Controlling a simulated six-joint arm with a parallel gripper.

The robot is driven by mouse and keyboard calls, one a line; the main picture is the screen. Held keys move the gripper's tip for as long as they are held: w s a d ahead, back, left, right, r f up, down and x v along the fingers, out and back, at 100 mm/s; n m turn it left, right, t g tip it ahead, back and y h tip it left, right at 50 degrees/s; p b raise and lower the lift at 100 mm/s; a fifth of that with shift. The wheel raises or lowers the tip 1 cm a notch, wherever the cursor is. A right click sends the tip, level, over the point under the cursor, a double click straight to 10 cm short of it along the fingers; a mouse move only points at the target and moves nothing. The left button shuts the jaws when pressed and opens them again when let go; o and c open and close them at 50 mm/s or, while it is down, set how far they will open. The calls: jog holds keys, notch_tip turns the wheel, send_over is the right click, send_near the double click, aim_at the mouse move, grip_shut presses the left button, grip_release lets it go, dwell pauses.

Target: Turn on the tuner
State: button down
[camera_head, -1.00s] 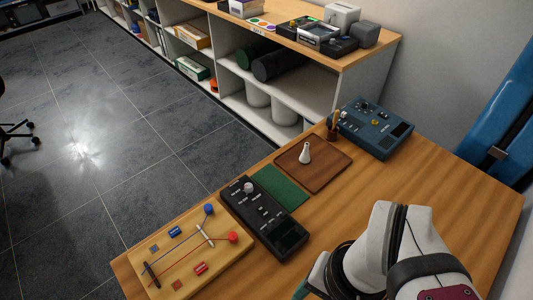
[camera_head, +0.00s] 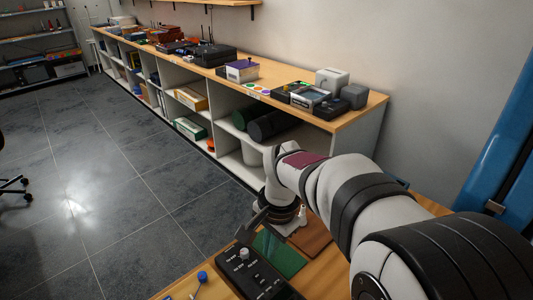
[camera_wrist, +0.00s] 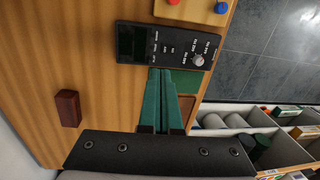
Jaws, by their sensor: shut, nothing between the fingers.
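The tuner is a black box (camera_head: 258,280) at the bottom of the head view, partly cut off by the frame edge. In the wrist view the tuner (camera_wrist: 165,45) shows whole, with a dark display at its left end, small labelled buttons in the middle and a round grey knob (camera_wrist: 198,60) at its right end beside Hz labels. The knob also shows in the head view (camera_head: 243,254). My gripper (camera_wrist: 161,71) is shut and empty. Its green fingers point toward the tuner's long near side, over the green mat (camera_wrist: 207,82). I cannot tell its height.
A brown wooden tray (camera_head: 313,238) lies beside the mat, partly hidden by my arm. A yellow board (camera_wrist: 195,12) with red and blue knobs lies beyond the tuner. A dark red block (camera_wrist: 68,108) stands on bare table at left. A shelf unit (camera_head: 372,128) stands behind.

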aim_at(256, 275)
jog(key=w, duration=0.1)
jog(key=w+a+f, duration=0.2)
jog(key=shift+w+a, duration=0.1)
jog(key=shift+w, duration=0.1)
jog(key=f, duration=0.9)
jog(key=w+a+f, duration=0.1)
jog(key=f, duration=0.4)
jog(key=shift+a, duration=0.1)
jog(key=shift+w+f, duration=0.1)
jog(key=shift+f, duration=0.05)
